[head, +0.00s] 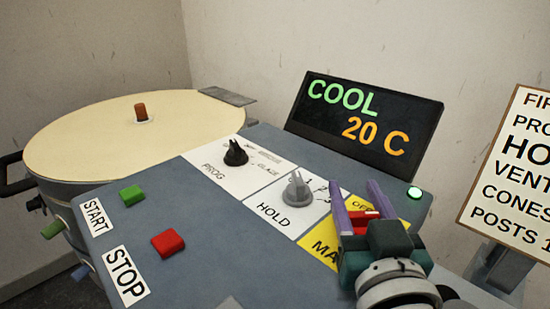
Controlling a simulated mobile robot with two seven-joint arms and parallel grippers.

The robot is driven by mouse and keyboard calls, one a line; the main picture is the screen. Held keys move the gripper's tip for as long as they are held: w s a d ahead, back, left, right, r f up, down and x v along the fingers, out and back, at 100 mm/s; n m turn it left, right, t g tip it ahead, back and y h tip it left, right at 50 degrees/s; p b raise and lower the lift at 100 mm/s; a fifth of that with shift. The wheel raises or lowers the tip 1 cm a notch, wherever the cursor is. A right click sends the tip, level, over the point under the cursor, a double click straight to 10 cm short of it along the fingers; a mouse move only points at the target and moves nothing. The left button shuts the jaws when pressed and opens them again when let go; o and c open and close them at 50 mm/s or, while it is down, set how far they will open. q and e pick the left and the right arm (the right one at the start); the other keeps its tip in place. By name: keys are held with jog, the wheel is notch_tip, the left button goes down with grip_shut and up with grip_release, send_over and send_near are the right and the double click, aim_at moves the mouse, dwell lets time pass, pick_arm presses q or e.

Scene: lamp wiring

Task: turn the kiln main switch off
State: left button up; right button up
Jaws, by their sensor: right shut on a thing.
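The kiln main switch is a red handle (363,217) on a yellow plate (322,247) at the right side of the grey control panel (215,245). The plate shows "MA" and part of "OFF"; the rest of its lettering is hidden. My right gripper (356,190) comes in from the lower right, its two purple fingers on either side of the red handle, shut on it. The gripper hides part of the handle, so its exact setting is hard to tell. My left gripper is not in view.
The panel carries a green START button (132,195), a red STOP button (168,243), a black PROG knob (236,153) and a grey HOLD knob (296,189). A display (363,122) reads "COOL 20 C". A small lamp (414,193) glows pale green. A sign (512,170) stands at right.

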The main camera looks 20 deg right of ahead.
aim_at(351, 214)
grip_shut()
